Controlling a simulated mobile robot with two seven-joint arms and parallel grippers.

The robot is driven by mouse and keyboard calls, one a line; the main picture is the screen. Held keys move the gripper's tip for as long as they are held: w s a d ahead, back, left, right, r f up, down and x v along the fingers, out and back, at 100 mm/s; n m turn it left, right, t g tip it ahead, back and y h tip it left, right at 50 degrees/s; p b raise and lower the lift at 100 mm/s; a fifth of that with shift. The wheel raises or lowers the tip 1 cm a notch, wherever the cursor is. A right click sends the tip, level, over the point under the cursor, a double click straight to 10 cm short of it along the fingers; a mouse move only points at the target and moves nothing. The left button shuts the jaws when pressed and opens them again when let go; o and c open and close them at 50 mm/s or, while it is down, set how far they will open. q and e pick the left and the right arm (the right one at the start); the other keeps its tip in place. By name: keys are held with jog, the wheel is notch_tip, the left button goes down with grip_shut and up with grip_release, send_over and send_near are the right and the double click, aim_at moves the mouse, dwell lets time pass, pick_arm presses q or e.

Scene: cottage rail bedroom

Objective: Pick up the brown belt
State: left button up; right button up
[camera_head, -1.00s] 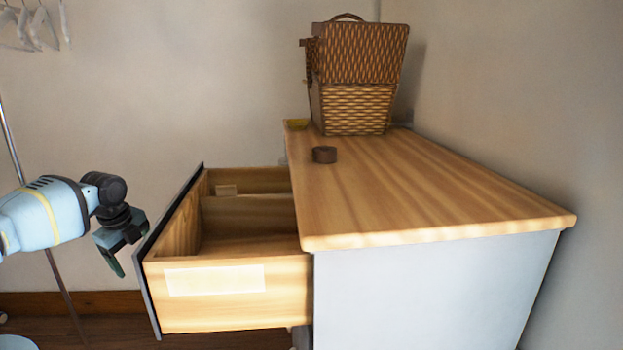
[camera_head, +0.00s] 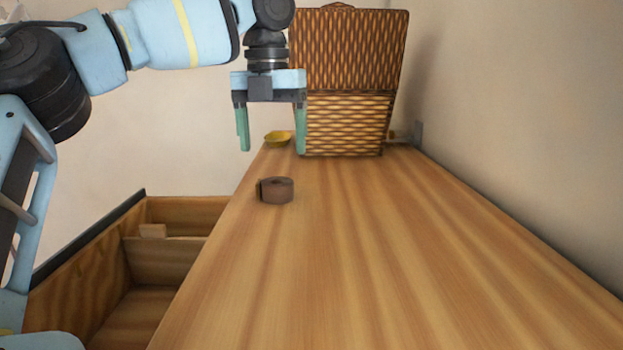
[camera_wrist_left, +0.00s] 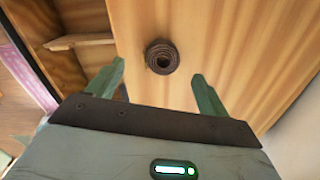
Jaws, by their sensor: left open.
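The brown belt (camera_head: 276,190) is a rolled coil resting on the wooden dresser top, near its left edge. It also shows in the left wrist view (camera_wrist_left: 162,56), seen from above, beyond the fingertips and between their lines. My left gripper (camera_head: 271,148) is open and empty, pointing down above the dresser top. In the head view its green fingers appear above the belt and apart from it. In the left wrist view the open fingers (camera_wrist_left: 158,72) show with nothing between them. My right gripper is not in view.
A wicker basket (camera_head: 345,125) stands at the back of the dresser top (camera_head: 400,260), with a yellow dish (camera_head: 277,138) beside it. An open drawer (camera_head: 85,270) sticks out at the left. A wall runs along the right. The dresser top's front is clear.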

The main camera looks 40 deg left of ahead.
aim_at(277, 182)
pick_arm(q)
jog(key=shift+w+d, duration=0.4)
jog(key=shift+d, duration=0.2)
jog(key=shift+d+m, duration=0.15)
jog(key=shift+m, duration=0.15)
jog(key=shift+s+r, duration=0.1)
jog(key=shift+s, duration=0.35)
jog(key=shift+s+f, duration=0.1)
jog(key=shift+f, duration=0.65)
jog(key=shift+w+f, duration=0.2)
jog(key=shift+f, duration=0.35)
jog(key=shift+s+f, duration=0.15)
jog(key=shift+f, duration=0.1)
jog(key=f, duration=0.3)
jog(key=shift+s+a+f+p, duration=0.15)
jog(key=shift+a+p, duration=0.05)
jog(key=shift+p, duration=0.2)
jog(key=shift+f, duration=0.6)
jog(key=shift+c, duration=0.6)
jog(key=c, duration=1.1)
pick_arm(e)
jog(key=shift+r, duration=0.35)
